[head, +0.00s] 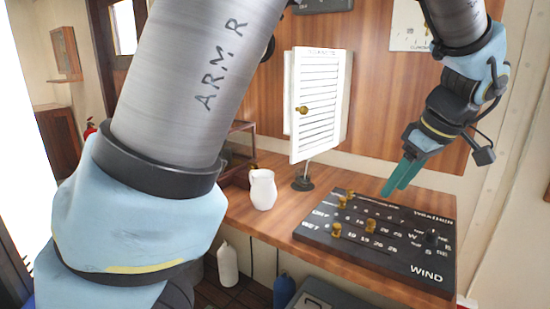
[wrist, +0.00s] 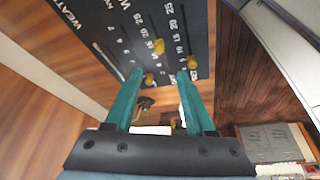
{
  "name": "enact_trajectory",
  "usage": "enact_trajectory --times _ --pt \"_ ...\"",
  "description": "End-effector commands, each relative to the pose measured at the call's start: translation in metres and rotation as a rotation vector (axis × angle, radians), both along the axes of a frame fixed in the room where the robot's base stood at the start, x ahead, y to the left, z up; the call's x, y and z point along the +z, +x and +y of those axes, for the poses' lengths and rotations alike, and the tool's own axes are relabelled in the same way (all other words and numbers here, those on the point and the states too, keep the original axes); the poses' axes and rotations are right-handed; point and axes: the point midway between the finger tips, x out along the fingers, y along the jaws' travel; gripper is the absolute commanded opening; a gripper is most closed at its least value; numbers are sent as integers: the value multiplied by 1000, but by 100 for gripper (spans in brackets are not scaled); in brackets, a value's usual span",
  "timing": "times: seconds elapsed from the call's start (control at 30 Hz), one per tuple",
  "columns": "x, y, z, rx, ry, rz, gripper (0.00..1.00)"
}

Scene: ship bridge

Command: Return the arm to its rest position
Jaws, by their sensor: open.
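My arm (head: 190,90) crosses the left of the head view, and its far end comes in at the top right. My gripper (head: 396,187) has green fingers that point down and left above the dark weather board. It is open and empty, and its two fingers also show apart in the wrist view (wrist: 157,83). The board (head: 400,273) lies on the wooden counter with brass pegs (head: 370,225) in it and the word WIND at its front corner. The fingers appear clear of the board and pegs.
A white jug (head: 262,190) stands on the counter (head: 285,222) left of the board. A white bottle (head: 227,265) and a blue bottle (head: 284,291) are below the counter. A wood-panelled wall rises behind.

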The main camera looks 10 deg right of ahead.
Motion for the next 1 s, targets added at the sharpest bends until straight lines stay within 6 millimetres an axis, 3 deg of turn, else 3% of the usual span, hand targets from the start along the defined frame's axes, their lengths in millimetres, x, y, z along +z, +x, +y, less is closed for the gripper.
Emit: enact_trajectory --times 0.17,0.3,0.5,0.73,1.0 --pt "-14 33 41 -31 17 72 55" --pt "-31 64 94 -97 19 155 55" --pt "-53 89 172 -201 -4 242 55" --pt "-73 96 258 -318 -44 282 55" --pt "-92 78 345 -442 -63 269 55"
